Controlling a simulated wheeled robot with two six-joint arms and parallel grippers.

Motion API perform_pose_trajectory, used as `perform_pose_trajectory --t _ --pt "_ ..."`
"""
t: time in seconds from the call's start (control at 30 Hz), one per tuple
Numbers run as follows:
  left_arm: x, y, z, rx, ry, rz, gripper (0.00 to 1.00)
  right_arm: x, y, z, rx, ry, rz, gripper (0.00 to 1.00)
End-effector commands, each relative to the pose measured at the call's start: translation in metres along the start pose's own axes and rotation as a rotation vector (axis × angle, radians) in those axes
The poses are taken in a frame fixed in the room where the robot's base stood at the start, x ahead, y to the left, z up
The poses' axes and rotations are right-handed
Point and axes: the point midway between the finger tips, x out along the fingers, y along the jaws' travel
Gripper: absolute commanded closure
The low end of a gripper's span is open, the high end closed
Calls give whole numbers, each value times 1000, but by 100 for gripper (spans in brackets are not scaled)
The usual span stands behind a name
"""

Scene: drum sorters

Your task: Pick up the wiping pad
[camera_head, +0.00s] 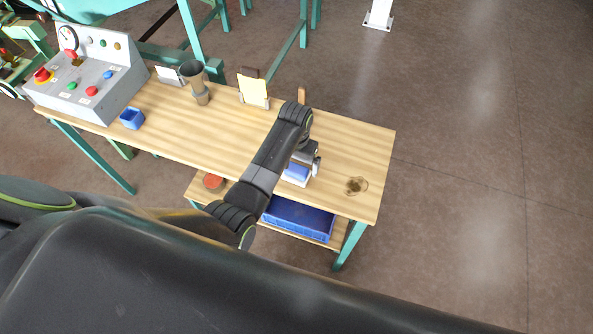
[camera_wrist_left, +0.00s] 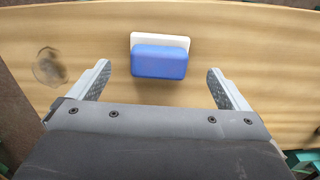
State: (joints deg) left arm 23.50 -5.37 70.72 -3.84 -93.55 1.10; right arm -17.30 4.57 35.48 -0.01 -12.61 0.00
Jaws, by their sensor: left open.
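The wiping pad is a blue block (camera_wrist_left: 159,62) on a white base (camera_wrist_left: 160,39), lying on the wooden table. In the left wrist view it sits between and just beyond the two spread fingers of my left gripper (camera_wrist_left: 160,82). In the head view the pad (camera_head: 297,172) is partly hidden by my left arm and gripper (camera_head: 316,165). My left gripper is open and empty, with its fingers apart from the pad. My right gripper does not show.
A brown stain (camera_head: 356,186) marks the table (camera_head: 240,150) right of the pad. A blue crate (camera_head: 298,217) is on the lower shelf.

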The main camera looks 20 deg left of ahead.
Motion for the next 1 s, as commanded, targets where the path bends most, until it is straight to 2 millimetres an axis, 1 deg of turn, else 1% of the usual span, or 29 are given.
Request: perform_pose_trajectory --t 0.23,0.5,0.6,0.73,0.93,0.97,1.0 --pt "12 0 -2 0 -1 -1 2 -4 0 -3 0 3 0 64" --pt "42 1 -5 -1 -2 0 2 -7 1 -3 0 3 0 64" --pt "49 1 -5 -1 -1 0 2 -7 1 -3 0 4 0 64" --pt "54 1 -5 -1 1 1 2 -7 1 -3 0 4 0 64" --pt "54 1 -5 -1 1 1 2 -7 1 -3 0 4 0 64" --pt "54 1 -5 -1 1 1 3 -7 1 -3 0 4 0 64" --pt "54 1 -5 -1 1 1 8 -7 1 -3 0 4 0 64"
